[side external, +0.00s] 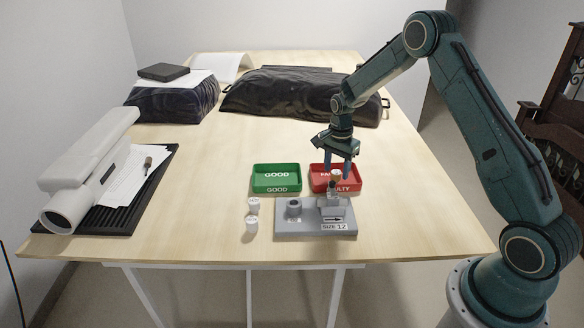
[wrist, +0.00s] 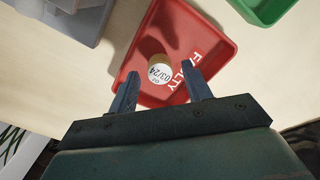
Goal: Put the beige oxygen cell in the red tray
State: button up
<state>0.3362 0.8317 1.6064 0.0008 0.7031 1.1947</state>
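The beige oxygen cell (wrist: 158,70), with a white top label reading 03/24, appears inside the red tray (wrist: 214,41), beside the white lettering, in the wrist view. In the side view a small pale top of it (side external: 336,174) shows in the red FAULTY tray (side external: 318,188). My gripper (side external: 337,170) points down just above that tray. In the wrist view my gripper (wrist: 161,72) has its blue fingers spread wide, with clear gaps on both sides of the cell. The exact height between fingertips and cell is hard to tell.
A green GOOD tray (side external: 277,189) stands left of the red one. A grey fixture (side external: 308,230) with a socket and a small upright part is in front. Two white-topped cells (side external: 254,203) (side external: 252,223) stand left of it. A white device (side external: 90,165) lies far left.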

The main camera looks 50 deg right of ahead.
aim_at(336, 172)
jog(key=shift+r, duration=0.15)
notch_tip(336, 172, up, 13)
dwell(0.8)
dwell(0.5)
jog(key=s+a+r+n+t, duration=0.3)
jog(key=s+a+r+n, duration=0.7)
jog(key=s+r, duration=0.4)
jog(key=s+a+n+t, duration=0.1)
jog(key=s+a+n, duration=0.2)
jog(key=s, duration=0.5)
jog(key=s+a+n+t, duration=0.1)
jog(key=s+a+n, duration=0.3)
jog(key=s, duration=0.5)
jog(key=shift+r+n+t, duration=0.3)
